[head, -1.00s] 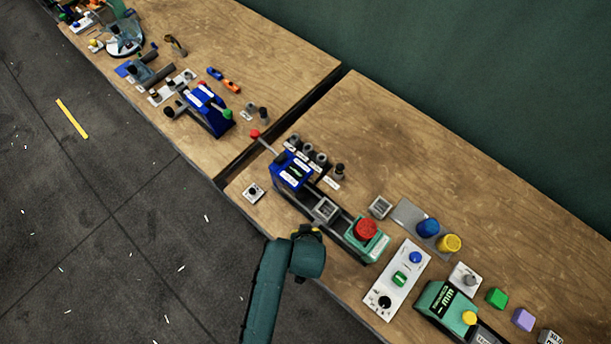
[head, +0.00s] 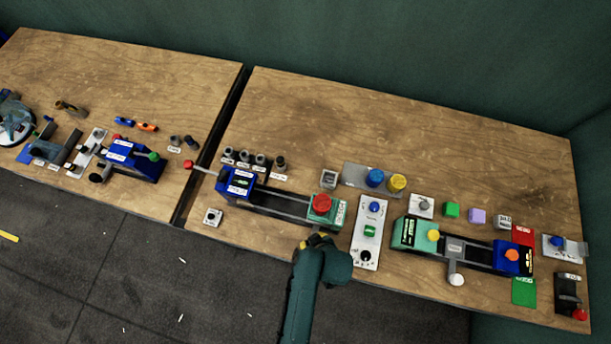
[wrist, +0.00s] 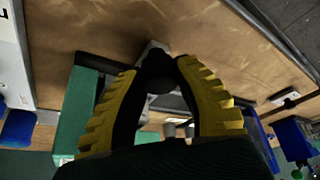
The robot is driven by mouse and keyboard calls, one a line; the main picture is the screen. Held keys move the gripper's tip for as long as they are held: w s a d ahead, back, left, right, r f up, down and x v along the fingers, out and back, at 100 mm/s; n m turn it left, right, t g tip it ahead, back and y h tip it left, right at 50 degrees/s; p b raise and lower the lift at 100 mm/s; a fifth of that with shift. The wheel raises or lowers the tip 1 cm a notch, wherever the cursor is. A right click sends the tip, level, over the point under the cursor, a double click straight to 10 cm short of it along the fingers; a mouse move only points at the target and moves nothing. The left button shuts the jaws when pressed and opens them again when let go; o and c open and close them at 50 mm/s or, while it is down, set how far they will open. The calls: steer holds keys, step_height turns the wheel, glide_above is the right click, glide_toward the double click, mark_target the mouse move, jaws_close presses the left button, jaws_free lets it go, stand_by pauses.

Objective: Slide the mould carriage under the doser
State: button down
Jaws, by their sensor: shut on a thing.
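My gripper (head: 318,242) is at the front of the bench, in front of a green housing with a round red top (head: 321,204), which looks like the doser. In the wrist view, its yellow fingers are shut on a dark knob (wrist: 158,70), which looks like the mould carriage's handle. The green housing (wrist: 78,125) is close on the left there. The carriage body does not show on the open rails (head: 280,205) in the head view; it seems hidden at the green housing. How well it is lined up I cannot tell. A blue housing (head: 237,183) stands at the rails' left end.
A white button panel (head: 368,232) stands just right of the green housing. A second railed machine (head: 455,248) is further right. Small dark cylinders (head: 254,160) stand behind the blue housing. The back of the bench (head: 400,125) is clear.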

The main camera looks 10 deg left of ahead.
steer(key=shift+d+f, duration=0.1)
steer(key=shift+f, duration=0.05)
steer(key=c, duration=0.7)
jaws_free()
steer(key=shift+d, duration=0.15)
steer(key=shift+r, duration=0.35)
steer(key=v, duration=1.1)
steer(key=shift+r, duration=0.2)
steer(key=shift+s, duration=0.1)
